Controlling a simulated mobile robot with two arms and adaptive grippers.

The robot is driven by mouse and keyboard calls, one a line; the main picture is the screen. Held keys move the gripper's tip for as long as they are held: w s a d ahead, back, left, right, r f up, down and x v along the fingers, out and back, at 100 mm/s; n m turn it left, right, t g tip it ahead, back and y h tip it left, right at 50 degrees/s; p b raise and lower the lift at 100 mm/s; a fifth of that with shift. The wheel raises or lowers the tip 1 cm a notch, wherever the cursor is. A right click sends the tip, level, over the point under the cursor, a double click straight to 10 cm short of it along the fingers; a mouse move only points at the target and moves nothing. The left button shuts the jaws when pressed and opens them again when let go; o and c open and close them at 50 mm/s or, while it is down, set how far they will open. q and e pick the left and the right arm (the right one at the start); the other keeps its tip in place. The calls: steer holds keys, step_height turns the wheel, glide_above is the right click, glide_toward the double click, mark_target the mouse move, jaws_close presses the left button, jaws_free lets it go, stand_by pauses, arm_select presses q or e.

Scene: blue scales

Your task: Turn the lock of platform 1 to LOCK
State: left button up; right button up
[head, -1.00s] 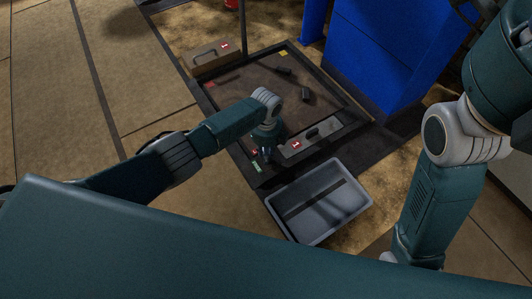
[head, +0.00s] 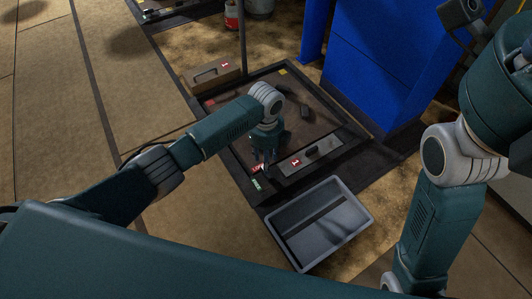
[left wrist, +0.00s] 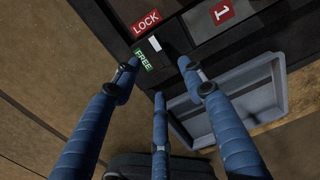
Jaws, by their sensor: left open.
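Platform 1 (head: 225,101) is a dark framed floor scale with a brown top. A red LOCK label (left wrist: 146,22) and a green FREE label (left wrist: 144,60) sit at its near corner; the FREE label also shows in the head view (head: 256,184). A small white lock piece (left wrist: 155,43) lies beside the labels, between their levels; I cannot tell which it points to. My left gripper (head: 264,168) is over this corner, fingers down. In the left wrist view its fingers (left wrist: 157,75) are spread and empty around the lock area. My right gripper is out of view.
A grey tray (head: 362,208) lies on the floor in front of the platform. A blue cabinet (head: 380,70) is at the right. Floor at left is clear.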

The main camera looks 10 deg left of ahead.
arm_select(q)
steer(key=shift+r, duration=1.7)
